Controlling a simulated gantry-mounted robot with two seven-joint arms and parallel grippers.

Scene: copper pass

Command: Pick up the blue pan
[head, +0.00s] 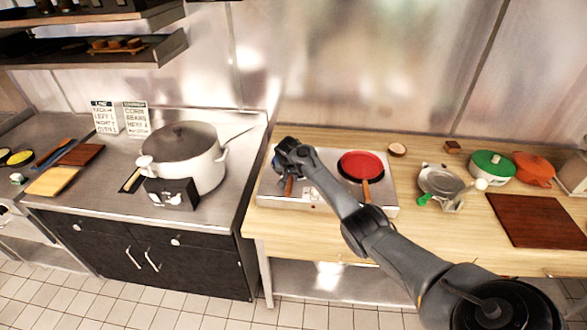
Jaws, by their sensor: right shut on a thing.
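The blue pan (276,158) is at the left side of the silver two-burner stove (325,197), mostly hidden behind my right gripper and wrist. Only a bit of its bluish edge and a brown handle show. My right gripper (284,184) reaches in from the lower right and is shut on the blue pan at its handle. I cannot tell whether the pan touches the stove. My left gripper is out of view.
A red pan (361,165) sits on the right burner. A large white pot (186,165) stands on the left steel counter. To the right are a metal strainer (440,183), a green-lidded pot (491,168), an orange pot (533,169) and a brown board (538,220).

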